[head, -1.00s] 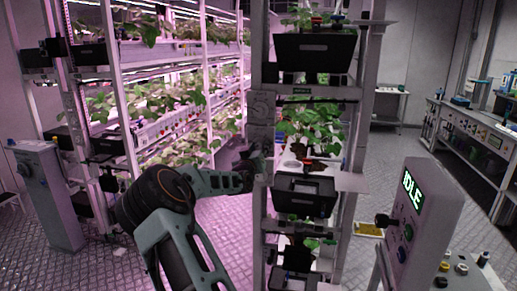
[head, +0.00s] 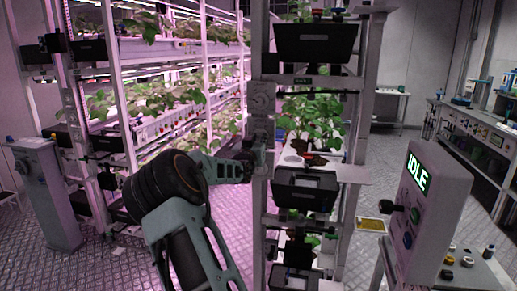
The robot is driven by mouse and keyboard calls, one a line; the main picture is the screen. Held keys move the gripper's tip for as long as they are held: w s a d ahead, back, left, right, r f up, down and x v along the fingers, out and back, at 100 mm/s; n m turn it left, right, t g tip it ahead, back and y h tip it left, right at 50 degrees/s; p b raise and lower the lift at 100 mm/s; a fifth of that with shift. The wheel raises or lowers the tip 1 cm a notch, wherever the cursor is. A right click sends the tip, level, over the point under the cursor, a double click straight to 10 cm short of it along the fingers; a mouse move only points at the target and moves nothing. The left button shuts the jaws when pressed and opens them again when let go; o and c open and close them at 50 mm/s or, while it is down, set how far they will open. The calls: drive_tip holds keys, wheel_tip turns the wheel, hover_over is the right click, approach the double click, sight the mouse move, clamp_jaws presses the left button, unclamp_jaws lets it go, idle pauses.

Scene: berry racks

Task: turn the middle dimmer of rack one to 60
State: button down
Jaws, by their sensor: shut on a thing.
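The rack (head: 353,150) with black bins and leafy plants stands in the centre. Grey dimmer plates (head: 262,97) sit on its left post, one with a faint round dial. My gripper (head: 258,153) is at mid-height on this post, just below the plates. It is shut on what looks like the middle dimmer's knob, which the fingers hide. The dimmer's setting cannot be read from here. My arm reaches in from the lower middle.
A grey console (head: 428,215) reading IDLE stands at the right, near a small table with knobs. Pink-lit plant shelves (head: 165,50) fill the back left. A grey pedestal (head: 48,195) stands at the left.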

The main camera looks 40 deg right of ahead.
drive_tip(key=m+b, duration=0.4)
drive_tip(key=b, duration=0.2)
drive_tip(key=shift+f+m, duration=0.15)
drive_tip(key=shift+m, duration=0.25)
drive_tip(key=m+b, duration=0.3)
drive_tip(key=m, duration=0.1)
drive_tip(key=shift+m, duration=0.3)
drive_tip(key=m+b, duration=0.1)
drive_tip(key=m, duration=0.1)
drive_tip(key=m+b, duration=0.2)
drive_tip(key=shift+r+m, duration=0.2)
drive_tip(key=shift+m, duration=0.1)
drive_tip(key=m+b, duration=0.2)
drive_tip(key=m, duration=0.3)
drive_tip(key=shift+r+h, duration=0.15)
drive_tip(key=shift+h, duration=0.15)
drive_tip(key=shift+r, duration=0.1)
drive_tip(key=c, duration=1.7)
unclamp_jaws()
drive_tip(key=shift+c, duration=0.2)
drive_tip(key=shift+o, duration=0.3)
drive_tip(key=shift+w+f, duration=0.1)
drive_tip(key=shift+f, duration=0.15)
